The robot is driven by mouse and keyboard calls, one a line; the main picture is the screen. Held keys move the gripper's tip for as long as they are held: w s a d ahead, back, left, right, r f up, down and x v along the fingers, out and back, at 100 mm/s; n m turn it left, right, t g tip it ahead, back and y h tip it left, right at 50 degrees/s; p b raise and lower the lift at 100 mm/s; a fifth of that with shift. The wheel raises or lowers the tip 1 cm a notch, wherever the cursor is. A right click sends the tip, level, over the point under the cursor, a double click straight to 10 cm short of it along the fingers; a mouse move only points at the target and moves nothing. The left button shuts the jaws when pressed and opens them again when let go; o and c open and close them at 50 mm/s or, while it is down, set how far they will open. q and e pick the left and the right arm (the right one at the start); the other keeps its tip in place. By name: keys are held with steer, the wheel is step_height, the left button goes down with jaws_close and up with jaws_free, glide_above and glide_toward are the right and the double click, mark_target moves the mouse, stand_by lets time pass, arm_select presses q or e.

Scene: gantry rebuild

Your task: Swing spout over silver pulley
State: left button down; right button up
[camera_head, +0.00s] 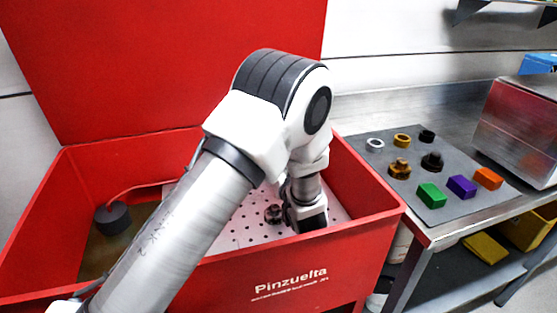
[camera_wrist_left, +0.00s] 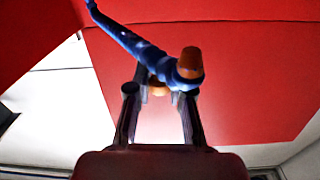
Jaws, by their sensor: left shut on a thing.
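My left arm comes in from the left in the head view and reaches down into the red washer basin. My left gripper (camera_head: 305,215) is low over the perforated shelf, partly hidden by its own wrist. In the left wrist view, the gripper (camera_wrist_left: 158,100) has its two fingers on either side of the blue spout (camera_wrist_left: 133,42), shut on it. The spout has an orange tip (camera_wrist_left: 190,63). The arm hides the spout in the head view. A small dark part (camera_head: 273,213) sits on the shelf beside the gripper; I cannot tell whether it is the silver pulley.
The red washer (camera_head: 320,262) has its lid (camera_head: 170,60) raised. A dark round pump (camera_head: 112,217) with a thin hose is in its left side. At right, a grey mat (camera_head: 455,165) on a steel bench holds several rings, gear-like parts and coloured blocks. A metal box (camera_head: 518,130) stands beyond.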

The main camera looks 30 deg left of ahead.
arm_select(q)
steer(key=shift+r, duration=0.1)
steer(key=c, duration=1)
jaws_free()
step_height(320, 180, up, 10)
steer(key=shift+f, duration=0.1)
